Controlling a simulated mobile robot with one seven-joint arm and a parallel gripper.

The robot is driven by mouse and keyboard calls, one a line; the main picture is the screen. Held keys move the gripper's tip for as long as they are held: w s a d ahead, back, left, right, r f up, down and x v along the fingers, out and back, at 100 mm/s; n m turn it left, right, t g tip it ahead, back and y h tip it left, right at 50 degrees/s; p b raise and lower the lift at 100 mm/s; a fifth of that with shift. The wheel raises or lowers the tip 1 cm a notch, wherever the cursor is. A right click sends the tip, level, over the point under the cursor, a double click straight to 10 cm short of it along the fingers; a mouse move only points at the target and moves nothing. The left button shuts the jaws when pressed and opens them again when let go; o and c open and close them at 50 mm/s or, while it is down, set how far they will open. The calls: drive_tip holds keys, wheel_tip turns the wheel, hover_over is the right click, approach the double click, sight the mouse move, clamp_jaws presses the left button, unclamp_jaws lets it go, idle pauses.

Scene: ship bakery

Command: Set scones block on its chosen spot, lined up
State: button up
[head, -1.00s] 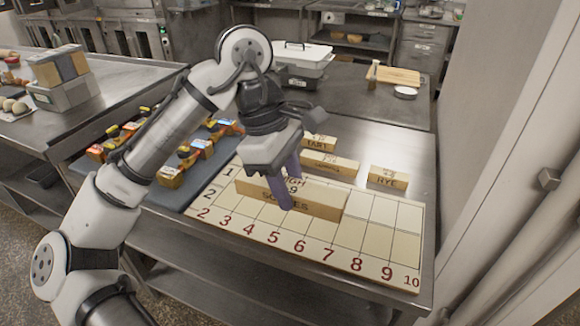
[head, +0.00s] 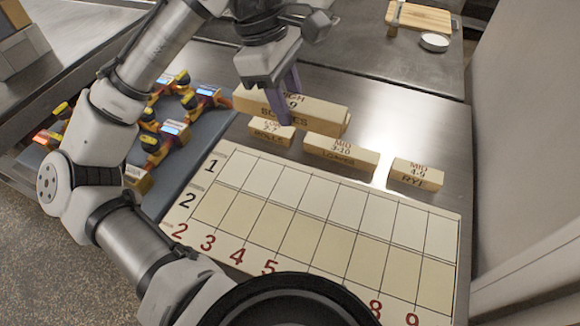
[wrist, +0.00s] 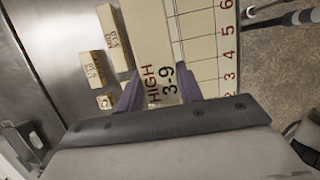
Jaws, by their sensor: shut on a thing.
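The scones block (head: 325,113) is a long pale wooden bar marked HIGH, 3-9 and SCONES. My gripper (head: 287,98) is shut across it left of its middle in the head view, with a purple finger over the label. The block appears raised, overlapping the row of smaller blocks behind the board. The wrist view shows the block (wrist: 148,40) between both fingers (wrist: 160,92), its HIGH 3-9 label facing the camera. The numbered board (head: 300,225) has a grid with rows 1 and 2 and red column numbers. Its visible cells are empty; my arm hides part of the front edge.
Rolls (head: 271,133), loaves (head: 340,152) and rye (head: 416,174) blocks stand behind the board. Several orange-and-yellow devices (head: 172,130) sit on a dark mat to the left. A pale wall is at right.

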sight(293, 188)
wheel_tip(293, 188, down, 20)
drive_tip(key=shift+s+r, duration=0.1)
idle(0.5)
drive_tip(key=shift+f, duration=0.2)
drive_tip(key=o, duration=1.1)
drive_tip(key=shift+r, duration=0.1)
drive_tip(key=shift+c, duration=0.2)
drive_tip(key=v, duration=1.2)
drive_tip(key=shift+r, duration=0.2)
